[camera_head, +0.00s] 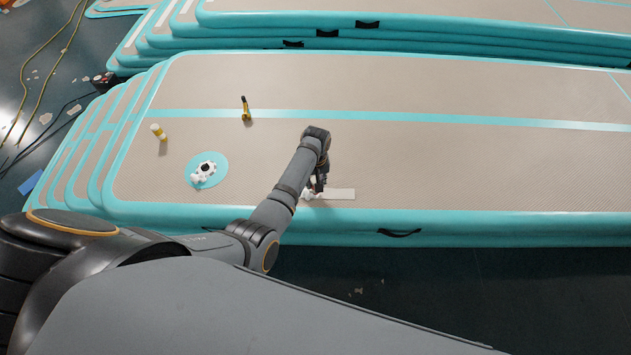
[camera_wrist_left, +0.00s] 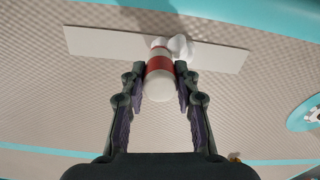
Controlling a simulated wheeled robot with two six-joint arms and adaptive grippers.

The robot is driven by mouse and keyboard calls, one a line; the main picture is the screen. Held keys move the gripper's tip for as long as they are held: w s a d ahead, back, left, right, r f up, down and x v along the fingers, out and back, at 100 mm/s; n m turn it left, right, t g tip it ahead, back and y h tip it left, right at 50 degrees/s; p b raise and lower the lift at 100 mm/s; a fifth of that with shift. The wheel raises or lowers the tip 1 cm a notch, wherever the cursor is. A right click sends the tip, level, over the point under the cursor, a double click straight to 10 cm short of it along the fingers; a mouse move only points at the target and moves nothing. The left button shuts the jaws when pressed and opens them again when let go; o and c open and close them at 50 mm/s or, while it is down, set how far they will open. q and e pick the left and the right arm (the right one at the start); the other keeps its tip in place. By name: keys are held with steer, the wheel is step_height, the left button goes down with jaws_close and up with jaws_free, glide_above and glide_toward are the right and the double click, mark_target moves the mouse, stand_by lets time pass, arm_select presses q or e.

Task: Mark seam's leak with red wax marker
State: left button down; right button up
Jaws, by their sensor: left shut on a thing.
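My left gripper (camera_head: 316,188) reaches down to a pale strip (camera_head: 340,194) near the front edge of the beige track. In the left wrist view its fingers (camera_wrist_left: 160,98) are shut on a white cylinder with a red band (camera_wrist_left: 159,66), which looks like the red wax marker. The cylinder's far end points at the strip (camera_wrist_left: 95,41), beside a small white foamy lump (camera_wrist_left: 181,46). Whether the tip touches the strip is hidden. The lump also shows in the head view (camera_head: 308,195). My right gripper is out of view.
A round turquoise patch (camera_head: 218,161) with a white, black-dotted object (camera_head: 204,171) lies left on the track. A yellow-and-white bottle (camera_head: 158,132) and a yellow tool with a dark handle (camera_head: 246,108) stand farther back. The track is clear to the right.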

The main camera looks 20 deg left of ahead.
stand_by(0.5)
arm_select(q)
steer(key=shift+f+b, duration=0.3)
steer(key=shift+f, duration=0.15)
stand_by(0.4)
steer(key=shift+f, duration=0.1)
stand_by(1.5)
steer(key=shift+p, duration=0.4)
step_height(320, 180, up, 7)
steer(key=p, duration=0.8)
